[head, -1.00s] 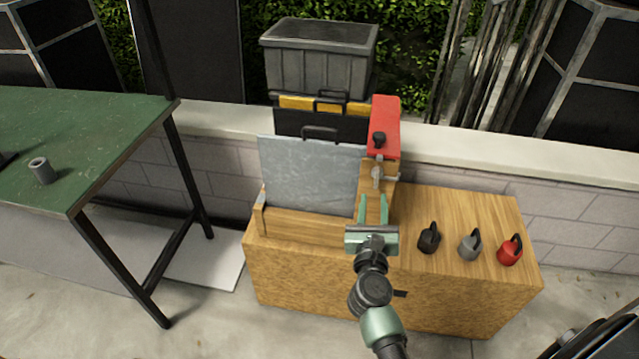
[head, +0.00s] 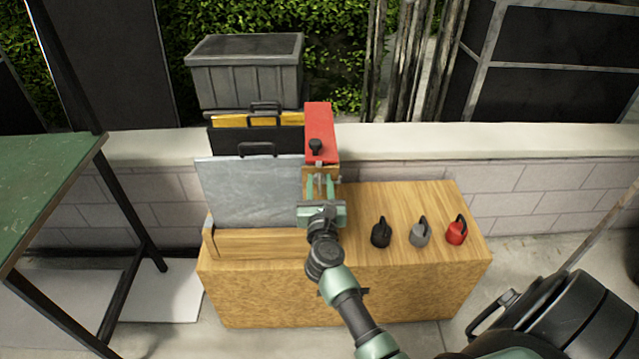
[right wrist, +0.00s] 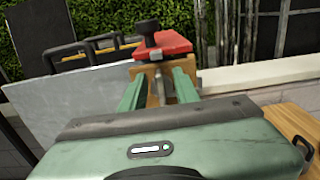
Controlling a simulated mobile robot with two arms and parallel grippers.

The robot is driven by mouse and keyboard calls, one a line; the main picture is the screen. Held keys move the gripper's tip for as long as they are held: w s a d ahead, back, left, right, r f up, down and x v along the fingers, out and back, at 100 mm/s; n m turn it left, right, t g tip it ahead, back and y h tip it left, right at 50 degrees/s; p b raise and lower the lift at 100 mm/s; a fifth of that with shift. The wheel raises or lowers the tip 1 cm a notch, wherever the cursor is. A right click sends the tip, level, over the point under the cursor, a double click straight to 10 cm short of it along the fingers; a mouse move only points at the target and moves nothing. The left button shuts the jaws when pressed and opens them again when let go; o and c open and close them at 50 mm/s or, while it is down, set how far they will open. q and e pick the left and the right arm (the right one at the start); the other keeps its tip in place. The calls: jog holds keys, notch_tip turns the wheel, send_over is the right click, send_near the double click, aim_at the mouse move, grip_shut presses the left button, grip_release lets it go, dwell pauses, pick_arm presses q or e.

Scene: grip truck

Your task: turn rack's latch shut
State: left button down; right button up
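The rack (head: 260,243) is a wooden box holding a grey board (head: 250,190) upright. At its right side is the latch, which seems to be a red bar (head: 321,125) with a black knob (head: 315,147) at its near end; the bar points backward beside the boards. A metal pin shows just below the knob. My right gripper (head: 321,184) is open in front of it. In the right wrist view its green fingers (right wrist: 160,88) stand apart on both sides of the pin, with the red bar (right wrist: 172,45) and knob (right wrist: 148,30) above. Contact cannot be told. My left gripper is not in view.
A black and yellow case (head: 258,130) and a grey bin (head: 246,72) stand behind the grey board. Black (head: 381,233), grey (head: 420,233) and red (head: 456,231) weights stand on the wooden top at right. A green table (head: 45,185) is at left.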

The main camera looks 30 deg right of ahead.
grip_shut()
jog(key=shift+a+n, duration=0.1)
jog(key=shift+n, duration=0.2)
jog(key=n+p, duration=0.1)
jog(key=n, duration=0.1)
jog(key=n+p, duration=0.1)
jog(key=n, duration=0.1)
jog(key=a+n+p, duration=0.1)
jog(key=n+p, duration=0.1)
jog(key=n, duration=0.1)
jog(key=shift+w+f, duration=0.15)
jog(key=shift+w, duration=0.1)
jog(key=n+p, duration=0.1)
jog(key=n, duration=0.2)
jog(key=f+n+p, duration=0.1)
jog(key=n, duration=0.3)
jog(key=n+p, duration=0.1)
jog(key=n, duration=0.2)
jog(key=shift+w+a+f+p, duration=0.2)
jog(key=shift+a+f+p, duration=0.05)
jog(key=shift+f+p, duration=0.05)
jog(key=shift+n, duration=0.4)
